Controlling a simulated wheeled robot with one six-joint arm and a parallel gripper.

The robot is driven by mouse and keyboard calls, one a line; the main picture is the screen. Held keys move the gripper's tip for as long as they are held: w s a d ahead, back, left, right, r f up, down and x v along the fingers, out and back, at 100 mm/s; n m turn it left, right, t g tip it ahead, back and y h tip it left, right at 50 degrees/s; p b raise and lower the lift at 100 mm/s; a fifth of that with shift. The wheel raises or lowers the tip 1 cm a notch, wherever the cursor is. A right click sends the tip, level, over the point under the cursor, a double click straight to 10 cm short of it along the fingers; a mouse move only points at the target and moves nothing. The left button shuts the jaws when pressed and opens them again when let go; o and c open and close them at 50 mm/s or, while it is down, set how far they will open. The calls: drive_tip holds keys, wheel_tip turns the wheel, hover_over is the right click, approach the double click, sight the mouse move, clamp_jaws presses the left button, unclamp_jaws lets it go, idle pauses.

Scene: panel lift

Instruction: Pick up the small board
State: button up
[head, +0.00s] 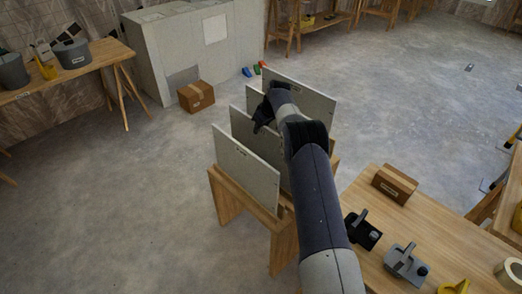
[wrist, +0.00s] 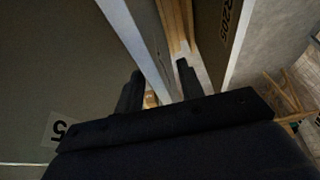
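Several grey boards stand upright, side by side, in a wooden rack: a front board (head: 246,165), middle ones partly hidden by my arm, and a back board (head: 312,98). I cannot tell for sure which is the small board. My gripper (head: 263,118) is down among the middle boards. In the wrist view my gripper (wrist: 160,85) has its two dark fingers apart, with the pale edge of one board (wrist: 140,42) running between them. Contact with it is not clear. A wide labelled board face fills the left, and another labelled board (wrist: 221,35) is at right.
The wooden rack (head: 228,205) stands on open concrete floor. A second bench (head: 95,63) is at left. Another box (head: 196,96) lies on the floor by a grey wall block (head: 150,60).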

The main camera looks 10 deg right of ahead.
drive_tip(key=shift+w+a+f, duration=0.1)
drive_tip(key=shift+f, duration=0.3)
drive_tip(key=shift+c, duration=0.4)
clamp_jaws()
idle(0.5)
drive_tip(key=shift+w+r, duration=0.1)
drive_tip(key=shift+r, duration=0.05)
idle(0.3)
